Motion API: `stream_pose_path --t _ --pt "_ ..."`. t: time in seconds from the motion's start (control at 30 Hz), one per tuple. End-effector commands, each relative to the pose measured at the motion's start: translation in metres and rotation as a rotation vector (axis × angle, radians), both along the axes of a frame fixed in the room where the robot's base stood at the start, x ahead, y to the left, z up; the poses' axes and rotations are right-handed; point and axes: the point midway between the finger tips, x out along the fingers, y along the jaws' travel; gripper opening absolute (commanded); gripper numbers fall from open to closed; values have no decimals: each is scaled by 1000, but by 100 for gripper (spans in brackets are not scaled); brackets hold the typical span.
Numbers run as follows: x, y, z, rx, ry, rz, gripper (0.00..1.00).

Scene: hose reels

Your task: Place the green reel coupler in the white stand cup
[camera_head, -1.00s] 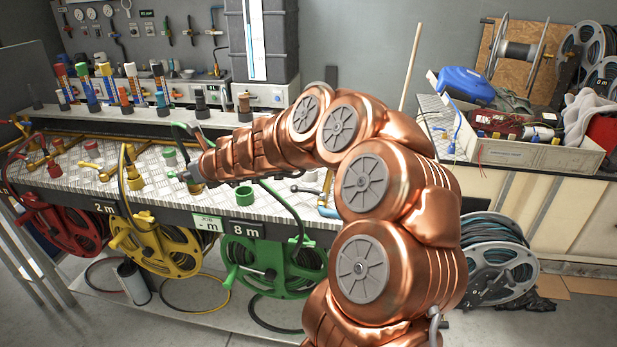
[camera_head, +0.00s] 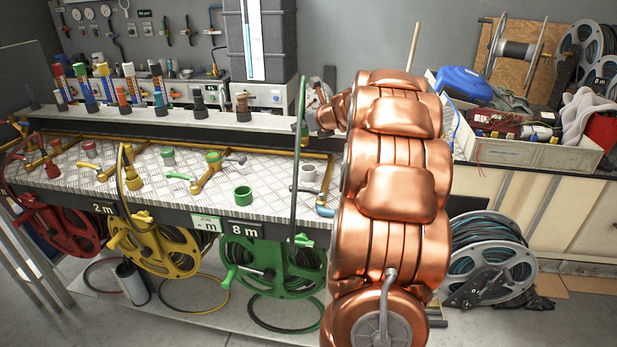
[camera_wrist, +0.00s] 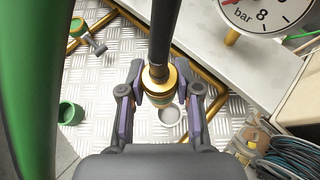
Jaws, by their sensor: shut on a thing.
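My gripper (camera_wrist: 160,98) is shut on the green reel coupler (camera_wrist: 158,80), a brass-coloured fitting on a black hose. In the head view my gripper (camera_head: 306,122) is raised above the right end of the bench, with the hose (camera_head: 294,200) running up to it from the green reel (camera_head: 274,262). The white stand cup (camera_head: 308,172) stands on the bench below the gripper. In the wrist view the cup (camera_wrist: 172,118) shows just beyond the coupler, partly hidden by it. The coupler appears apart from the cup, but the exact gap cannot be told.
A green cup (camera_head: 243,195) stands left of the white one. A yellow pipe with a valve (camera_head: 205,175) lies further left. A grey shelf (camera_head: 170,118) with several coloured fittings runs behind. A pressure gauge (camera_wrist: 265,12) is at the wrist view's top right.

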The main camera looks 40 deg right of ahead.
Motion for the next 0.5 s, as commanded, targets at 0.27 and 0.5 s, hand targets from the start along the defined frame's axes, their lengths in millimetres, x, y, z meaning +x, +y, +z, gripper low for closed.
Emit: stream_pose_path --t 0.27,0.5 --pt "-9 -11 -31 4 0 -3 0" --pt "-9 -11 -65 2 0 -2 0"
